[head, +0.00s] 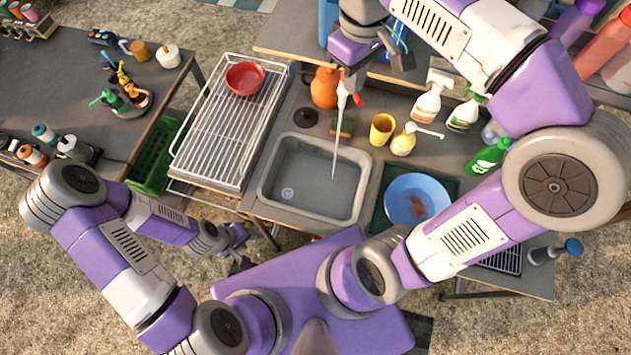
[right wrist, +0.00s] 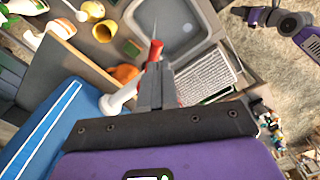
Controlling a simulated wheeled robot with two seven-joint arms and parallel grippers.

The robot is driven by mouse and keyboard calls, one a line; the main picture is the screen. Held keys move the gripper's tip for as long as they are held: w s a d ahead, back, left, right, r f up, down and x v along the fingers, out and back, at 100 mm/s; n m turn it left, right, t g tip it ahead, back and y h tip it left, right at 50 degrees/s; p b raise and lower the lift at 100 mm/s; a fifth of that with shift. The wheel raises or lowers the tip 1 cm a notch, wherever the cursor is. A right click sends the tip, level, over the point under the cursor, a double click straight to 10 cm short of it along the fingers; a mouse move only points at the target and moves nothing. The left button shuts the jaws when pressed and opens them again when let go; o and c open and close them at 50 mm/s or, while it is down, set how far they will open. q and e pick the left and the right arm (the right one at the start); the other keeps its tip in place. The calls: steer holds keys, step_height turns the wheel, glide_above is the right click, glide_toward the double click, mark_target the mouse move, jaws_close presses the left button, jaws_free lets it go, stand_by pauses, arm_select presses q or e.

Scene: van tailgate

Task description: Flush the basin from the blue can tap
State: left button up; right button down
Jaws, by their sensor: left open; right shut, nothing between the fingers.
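The grey basin (head: 312,178) is set in the counter in the head view; its corner shows in the right wrist view (right wrist: 172,22). A thin stream falls into it from the white tap (head: 342,97), which has a red lever (head: 358,99). The blue can (head: 327,20) is partly hidden behind my right arm; its blue side fills the lower left of the right wrist view (right wrist: 65,128). My right gripper (head: 350,80) is shut and empty, its tips at the red lever (right wrist: 153,66); contact is unclear. My left gripper (head: 240,258) is open and empty, low and left of the basin.
A wire rack (head: 215,135) with a red bowl (head: 244,78) stands left of the basin. A yellow cup (head: 382,129), a pump bottle (head: 404,142) and spray bottles (head: 428,103) stand right of the tap. A blue bowl (head: 400,190) lies right of the basin.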

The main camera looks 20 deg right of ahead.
steer(key=a, duration=0.2)
steer(key=shift+a, duration=0.35)
step_height(320, 180, down, 5)
steer(key=b, duration=0.3)
steer(key=shift+r, duration=0.2)
steer(key=shift+d, duration=0.15)
stand_by(2.1)
